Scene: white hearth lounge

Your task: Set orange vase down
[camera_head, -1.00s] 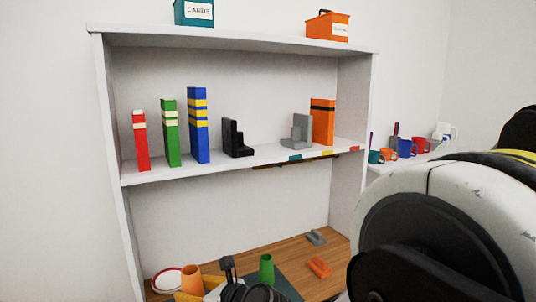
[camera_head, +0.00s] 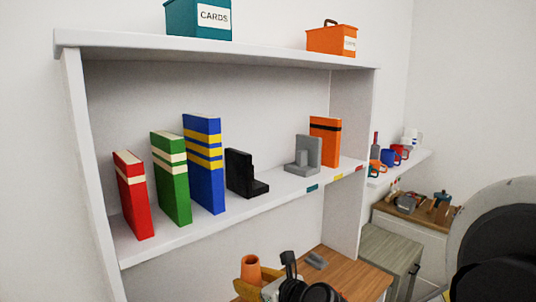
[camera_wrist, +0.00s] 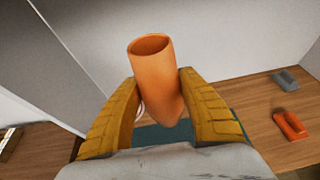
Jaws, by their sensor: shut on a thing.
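The orange vase (camera_wrist: 152,75) is held upright but slightly tilted between the two yellow fingers of my gripper (camera_wrist: 158,84) in the wrist view. Its open rim faces the camera. Its lower end narrows in front of a dark green mat (camera_wrist: 152,135); I cannot tell whether it touches anything. In the head view the vase (camera_head: 251,268) shows at the bottom, below the shelf, with part of a yellow finger beside it.
The wooden desktop (camera_wrist: 252,128) carries an orange holder (camera_wrist: 291,124) and a grey holder (camera_wrist: 286,79) to the right. A white shelf (camera_head: 135,260) with books and grey and black bookends stands above.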

